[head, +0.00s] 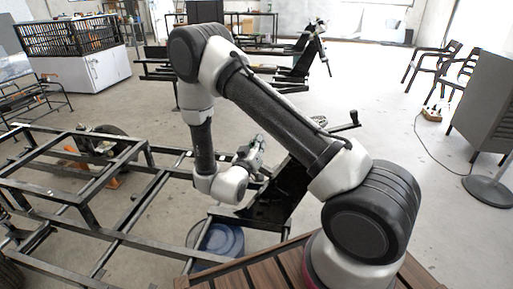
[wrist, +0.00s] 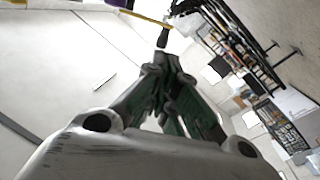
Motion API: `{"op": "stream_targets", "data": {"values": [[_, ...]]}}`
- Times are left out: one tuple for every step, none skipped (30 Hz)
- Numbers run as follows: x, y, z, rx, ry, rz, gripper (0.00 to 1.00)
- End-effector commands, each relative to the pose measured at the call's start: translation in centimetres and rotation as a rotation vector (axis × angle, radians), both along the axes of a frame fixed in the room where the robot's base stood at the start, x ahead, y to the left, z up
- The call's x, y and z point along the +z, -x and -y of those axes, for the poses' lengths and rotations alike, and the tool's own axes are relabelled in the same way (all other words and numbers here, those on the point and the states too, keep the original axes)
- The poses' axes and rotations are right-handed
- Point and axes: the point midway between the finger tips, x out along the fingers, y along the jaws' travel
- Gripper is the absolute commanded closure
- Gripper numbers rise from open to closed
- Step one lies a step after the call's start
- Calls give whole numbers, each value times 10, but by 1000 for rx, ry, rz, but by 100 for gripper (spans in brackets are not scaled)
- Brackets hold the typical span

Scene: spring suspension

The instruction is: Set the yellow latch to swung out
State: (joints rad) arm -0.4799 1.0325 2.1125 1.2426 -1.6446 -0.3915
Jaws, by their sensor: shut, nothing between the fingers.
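A thin yellow bar (wrist: 145,16) with a dark end piece shows at the top of the wrist view, beyond my fingertips. It may be the yellow latch, but I cannot tell for sure, nor how it is set. I cannot make out a yellow latch in the head view. My gripper (wrist: 160,66) is shut and empty, its fingertips together below the bar in the picture and apart from it. In the head view my gripper (head: 255,146) is small, over the metal frame next to a dark panel.
A black metal frame (head: 125,238) fills the left and front of the head view. A blue drum (head: 218,240) stands under it. A dark tilted panel (head: 277,196) is near my gripper. Chairs (head: 437,64) and a grey cabinet (head: 485,100) stand right. Open floor lies between.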

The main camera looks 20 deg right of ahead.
Motion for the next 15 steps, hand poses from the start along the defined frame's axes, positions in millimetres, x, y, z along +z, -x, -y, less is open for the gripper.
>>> {"op": "stream_targets", "data": {"values": [[1, -8, 9, -5, -2, 2, 100], [2, -13, 14, -5, -2, 2, 100], [2, -19, 20, -4, -1, 2, 100], [3, -24, 24, -4, -2, 1, 100], [3, -28, 28, -4, -3, 2, 100], [4, -34, 33, -3, -4, 2, 100], [4, -38, 37, -3, -3, 2, 100], [4, -41, 41, -3, -2, 1, 100], [5, -46, 45, -2, -2, 1, 100], [5, -49, 48, -2, -2, 1, 100], [5, -52, 50, -2, -2, 2, 100], [5, -55, 53, -1, -3, 2, 100], [6, -57, 54, -1, -2, 1, 100], [6, -59, 56, -1, -3, 0, 100], [6, -60, 58, -1, -2, -1, 100]]}}
